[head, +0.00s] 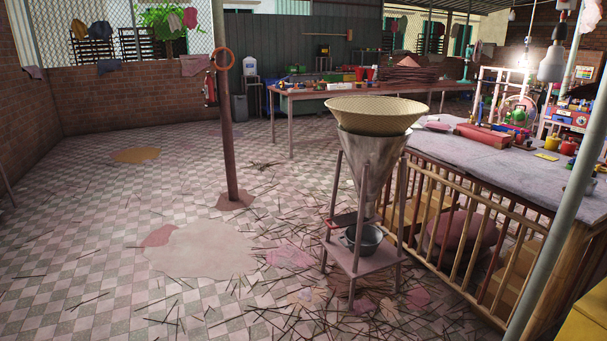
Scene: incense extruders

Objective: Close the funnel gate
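A grey metal funnel (372,165) stands upright in a pinkish four-legged stand (358,262), right of the middle in the head view. A wide woven basket (375,114) sits on top of it. A dark flat piece with a reddish end (344,219), possibly the gate, sticks out to the left near the funnel's lower end. It is too small to tell whether the gate is open or shut. A metal pot (364,239) stands on the stand's lower shelf under the spout. Neither of my grippers is in view.
A bamboo-railed table (480,165) stands close to the funnel's right. A grey pole (560,170) crosses the right foreground. A brown post (225,130) rises left of the funnel. Thin sticks (270,205) litter the tiled floor around the stand. The floor at left is mostly clear.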

